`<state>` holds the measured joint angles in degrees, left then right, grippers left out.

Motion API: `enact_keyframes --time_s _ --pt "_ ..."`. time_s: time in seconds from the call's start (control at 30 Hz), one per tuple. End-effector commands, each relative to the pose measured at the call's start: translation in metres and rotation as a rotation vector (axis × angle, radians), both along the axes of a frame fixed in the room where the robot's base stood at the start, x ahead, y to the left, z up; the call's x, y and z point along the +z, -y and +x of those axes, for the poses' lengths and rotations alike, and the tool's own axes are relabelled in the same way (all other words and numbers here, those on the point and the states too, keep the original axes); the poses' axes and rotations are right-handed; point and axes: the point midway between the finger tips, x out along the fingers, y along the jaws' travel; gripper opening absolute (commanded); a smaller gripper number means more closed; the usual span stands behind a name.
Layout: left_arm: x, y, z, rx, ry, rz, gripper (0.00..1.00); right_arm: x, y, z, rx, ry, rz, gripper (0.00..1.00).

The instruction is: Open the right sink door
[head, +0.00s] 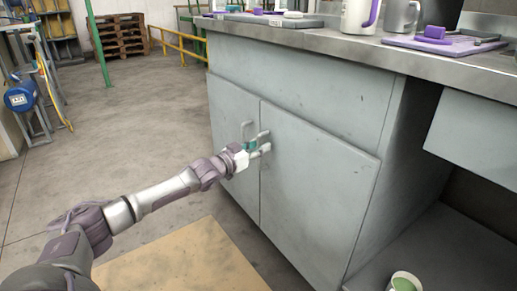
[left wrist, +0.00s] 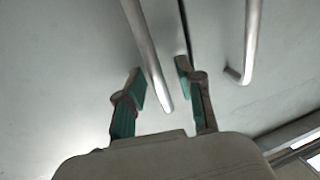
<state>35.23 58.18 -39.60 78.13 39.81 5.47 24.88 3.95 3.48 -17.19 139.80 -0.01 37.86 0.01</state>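The grey sink cabinet has a left door (head: 232,145) and a right door (head: 315,185), both shut, with a narrow seam between them. My left gripper (head: 257,145) is at the door handles near the seam. In the left wrist view its two green-padded fingers (left wrist: 162,80) stand apart, one on each side of a metal bar handle (left wrist: 148,50), apparently the right door's. Gaps show beside the bar, so the fingers are open around it. The other handle (left wrist: 247,45) is across the seam, outside the fingers. In the head view the gripper partly hides the handles. My right gripper is not in view.
The countertop (head: 350,52) above holds a white mug (head: 357,18), a metal mug (head: 400,18) and a purple board (head: 440,42). A green-filled cup (head: 404,283) is at lower right. The floor left of the cabinet is clear around a tan mat (head: 185,262).

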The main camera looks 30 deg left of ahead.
Motion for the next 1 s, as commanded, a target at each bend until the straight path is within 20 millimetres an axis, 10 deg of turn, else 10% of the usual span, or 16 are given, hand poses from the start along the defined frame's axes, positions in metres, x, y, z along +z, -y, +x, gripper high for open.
enact_keyframes --time_s 0.23,0.47,1.0 --pt "-0.0002 0.0003 0.0003 0.000 0.000 -0.001 0.37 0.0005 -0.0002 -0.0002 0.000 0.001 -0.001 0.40" --pt "-0.0002 0.0003 0.0001 -0.001 0.000 -0.001 0.00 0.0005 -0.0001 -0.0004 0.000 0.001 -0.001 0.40" --pt "0.0006 0.0020 -0.0011 0.004 -0.002 -0.003 0.00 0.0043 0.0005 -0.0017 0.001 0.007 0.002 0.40"
